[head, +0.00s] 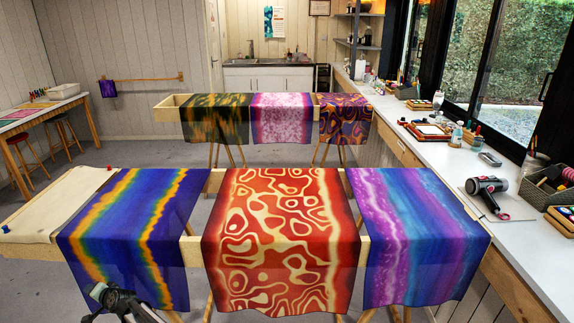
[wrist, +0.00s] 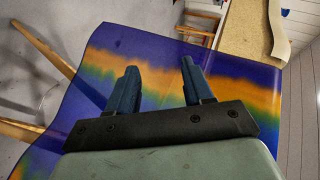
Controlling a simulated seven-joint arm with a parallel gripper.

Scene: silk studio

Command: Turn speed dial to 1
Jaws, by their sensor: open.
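A grey and black hair dryer (head: 488,187) lies on the white counter at the right in the head view. A red detail shows near its body. I cannot make out a speed dial or its setting at this size. My gripper (wrist: 159,72) is open and empty in the wrist view, its two dark blue fingers apart above a blue, orange and green silk (wrist: 230,75). The same silk (head: 135,235) hangs at the front left in the head view, where part of my arm shows low in front of it. My gripper is far left of the hair dryer.
A red and cream silk (head: 280,240) and a purple and blue silk (head: 420,235) hang over the front wooden frame. A dark basket (head: 550,193) stands right of the hair dryer. Bottles and trays line the white counter (head: 470,165) farther back.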

